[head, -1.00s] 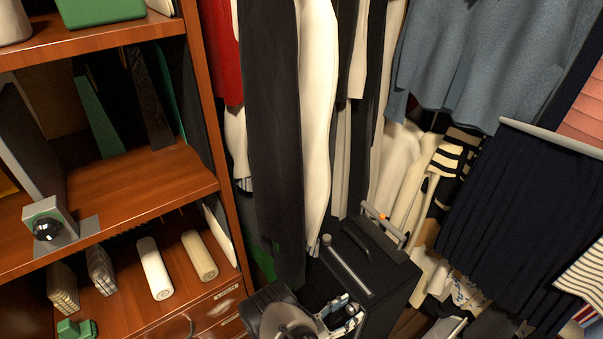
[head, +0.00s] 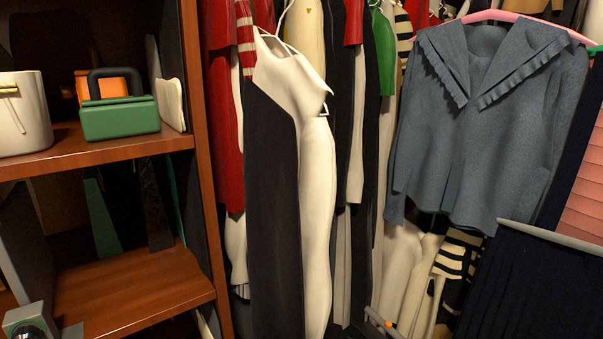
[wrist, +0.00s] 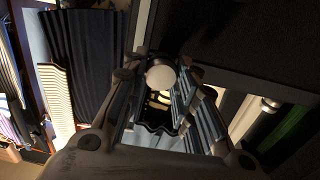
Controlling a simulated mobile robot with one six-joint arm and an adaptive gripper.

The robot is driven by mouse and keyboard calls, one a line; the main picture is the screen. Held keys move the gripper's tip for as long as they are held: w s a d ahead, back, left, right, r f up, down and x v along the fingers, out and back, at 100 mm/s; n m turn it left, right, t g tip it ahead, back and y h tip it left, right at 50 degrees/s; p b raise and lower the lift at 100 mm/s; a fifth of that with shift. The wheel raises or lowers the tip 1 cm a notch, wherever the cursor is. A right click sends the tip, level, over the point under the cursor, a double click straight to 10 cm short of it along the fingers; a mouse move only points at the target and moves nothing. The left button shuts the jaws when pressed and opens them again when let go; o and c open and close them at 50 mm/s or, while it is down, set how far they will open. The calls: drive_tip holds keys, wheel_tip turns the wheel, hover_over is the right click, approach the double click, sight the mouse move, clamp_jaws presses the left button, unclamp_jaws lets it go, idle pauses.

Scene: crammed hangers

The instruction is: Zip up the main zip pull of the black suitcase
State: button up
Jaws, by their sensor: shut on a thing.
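In the wrist view, the black suitcase (wrist: 255,38) fills the upper right as a broad dark face with a pale strip along its left side. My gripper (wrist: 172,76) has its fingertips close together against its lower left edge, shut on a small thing. A pale round piece (wrist: 160,76) shows between the fingertips. It looks like the main zip pull, but the fingers and shadow hide much of it. In the head view, the suitcase body and my gripper are out of the picture.
In the head view, a grey bar with an orange spot (head: 388,325) shows at the bottom edge. Crowded clothes hang above, including a white garment (head: 316,190) and a blue-grey blouse (head: 485,130). A wooden shelf (head: 110,290) stands at left, holding a green bag (head: 120,118) higher up.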

drive_tip(key=shift+r, duration=0.2)
drive_tip(key=w+a+b, duration=0.2)
drive_tip(key=w+b, duration=0.1)
drive_tip(key=w+a+b, duration=0.1)
drive_tip(key=w+b, duration=0.1)
drive_tip(key=shift+a+f, duration=0.15)
drive_tip(key=shift+f, duration=0.05)
drive_tip(key=w+a, duration=0.1)
drive_tip(key=w, duration=0.1)
drive_tip(key=w+a, duration=0.3)
drive_tip(key=w, duration=0.2)
drive_tip(key=shift+a+r, duration=0.15)
drive_tip(key=shift+a, duration=0.1)
drive_tip(key=shift+w, duration=0.15)
